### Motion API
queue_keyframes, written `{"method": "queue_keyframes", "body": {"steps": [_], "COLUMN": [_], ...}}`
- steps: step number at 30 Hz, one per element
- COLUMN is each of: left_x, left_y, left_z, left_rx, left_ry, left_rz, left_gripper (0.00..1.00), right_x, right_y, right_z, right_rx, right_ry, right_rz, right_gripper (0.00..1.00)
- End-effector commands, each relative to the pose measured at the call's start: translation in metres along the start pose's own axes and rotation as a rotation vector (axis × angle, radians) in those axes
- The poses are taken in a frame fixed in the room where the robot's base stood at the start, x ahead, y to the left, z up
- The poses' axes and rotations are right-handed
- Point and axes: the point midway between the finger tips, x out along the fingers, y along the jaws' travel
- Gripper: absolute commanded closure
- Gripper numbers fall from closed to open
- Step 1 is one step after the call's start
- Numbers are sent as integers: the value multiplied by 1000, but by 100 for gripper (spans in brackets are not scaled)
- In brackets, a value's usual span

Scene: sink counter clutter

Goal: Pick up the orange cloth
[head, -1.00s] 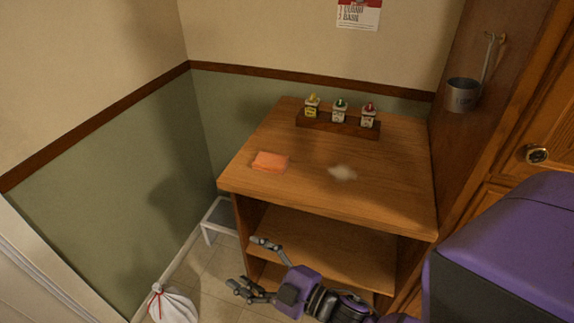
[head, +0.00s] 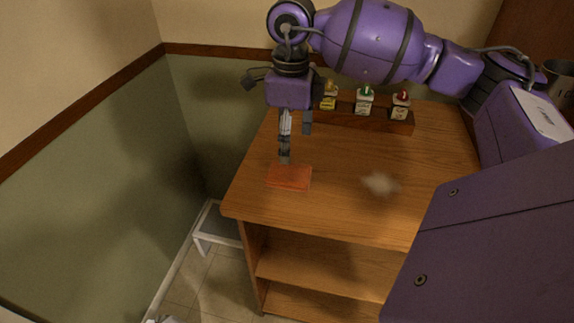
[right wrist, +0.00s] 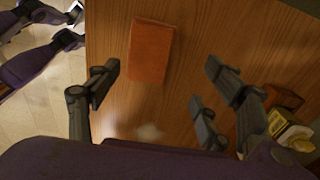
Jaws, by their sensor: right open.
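The orange cloth (head: 289,178) lies flat, as a folded rectangle, near the left front of the wooden cabinet top (head: 340,215). It also shows in the right wrist view (right wrist: 151,52). My right gripper (head: 293,146) points down from above, with its fingers just over and behind the cloth. In the right wrist view my right gripper (right wrist: 158,88) is spread open and empty, with the cloth lying beyond the gap between the fingers. I cannot tell whether a fingertip touches it. Purple and dark parts, probably my left arm, show at the wrist view's upper left.
A wooden rack (head: 370,120) with several small bottles stands at the back of the top. A pale blurry patch (head: 380,184) lies right of the cloth. A white-framed stool (head: 212,228) stands left of the cabinet. My right arm spans above the rack.

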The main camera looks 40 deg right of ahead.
Motion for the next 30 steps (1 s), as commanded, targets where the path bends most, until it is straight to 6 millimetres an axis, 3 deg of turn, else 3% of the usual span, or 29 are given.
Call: {"method": "queue_keyframes", "body": {"steps": [3,10,18,26,30], "left_x": [3,-4,-8,-8,-8], "left_y": [0,-8,-6,-6,-5], "left_z": [-9,0,-6,-6,-5], "left_rx": [4,12,5,5,4], "left_ry": [16,-6,3,2,2], "left_rz": [2,-7,-6,-6,-5], "left_gripper": [100,100,100,100,100], "right_x": [10,36,71,75,75], "right_y": [0,4,8,8,8], "right_z": [-2,-3,-4,-4,-4], "right_rx": [0,-1,-1,-1,-1], "right_ry": [8,5,2,3,3], "right_rz": [-4,-2,-2,-3,-3], "right_gripper": [27,27,27,27,44]}}
